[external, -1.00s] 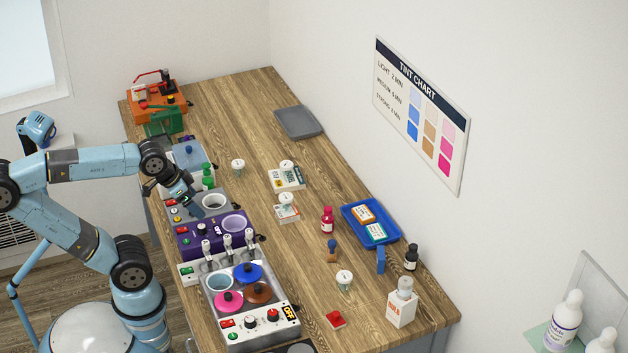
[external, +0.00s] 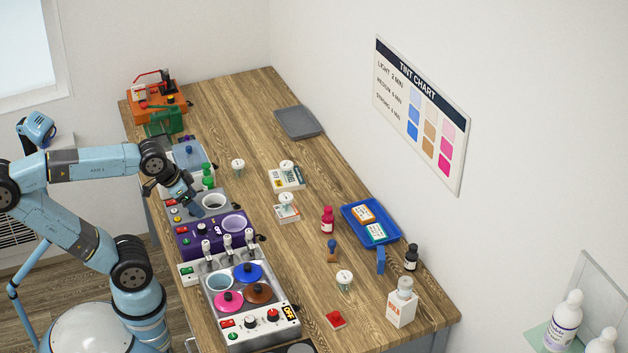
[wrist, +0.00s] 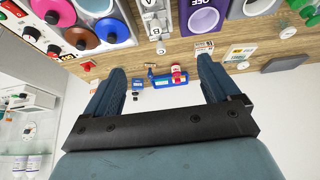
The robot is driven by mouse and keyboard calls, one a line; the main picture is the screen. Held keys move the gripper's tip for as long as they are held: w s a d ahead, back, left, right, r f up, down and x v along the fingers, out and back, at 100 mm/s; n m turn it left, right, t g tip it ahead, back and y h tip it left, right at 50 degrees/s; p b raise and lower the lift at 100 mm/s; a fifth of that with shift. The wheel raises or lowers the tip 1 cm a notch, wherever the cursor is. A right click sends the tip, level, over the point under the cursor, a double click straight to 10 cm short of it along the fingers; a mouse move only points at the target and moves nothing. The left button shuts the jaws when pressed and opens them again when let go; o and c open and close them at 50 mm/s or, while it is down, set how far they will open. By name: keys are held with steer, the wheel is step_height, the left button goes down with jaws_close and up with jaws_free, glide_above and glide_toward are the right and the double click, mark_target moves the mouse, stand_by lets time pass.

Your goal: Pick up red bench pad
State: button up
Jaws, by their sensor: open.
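The red bench pad (external: 335,319) is a small red square lying flat on the wooden bench, toward the near end. A small red patch (wrist: 87,65) in the wrist view, left of my fingers, looks like the same pad. My gripper (external: 196,208) is at the left side of the bench, above the row of machines near the grey pot unit, far from the pad. In the wrist view my gripper (wrist: 160,75) shows two blue fingers spread wide with nothing held between them.
A warmer with coloured lids (external: 248,272) stands left of the pad. Bare wood (external: 300,270) surrounds the pad.

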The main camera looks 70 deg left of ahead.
steer(key=c, duration=0.6)
steer(key=w+d+f+n+g+h, duration=0.3)
steer(key=w+d, duration=0.3)
steer(key=w, duration=0.3)
steer(key=w+d+f+n+g+h, duration=0.2)
steer(key=w+d+f+n+g, duration=0.15)
steer(key=w+d, duration=0.4)
steer(key=n+g+h, duration=0.3)
steer(key=n+h, duration=0.5)
glide_toward(336, 318)
steer(key=shift+s+d+f, duration=0.1)
steer(key=shift+d, duration=0.4)
steer(key=shift+s+d+f, duration=0.1)
steer(key=shift+s+d, duration=0.05)
steer(key=shift+d, duration=0.35)
steer(key=shift+f+x, duration=0.15)
steer(key=shift+x, duration=1.1)
steer(key=shift+f+x, duration=0.15)
steer(key=shift+x, duration=1.15)
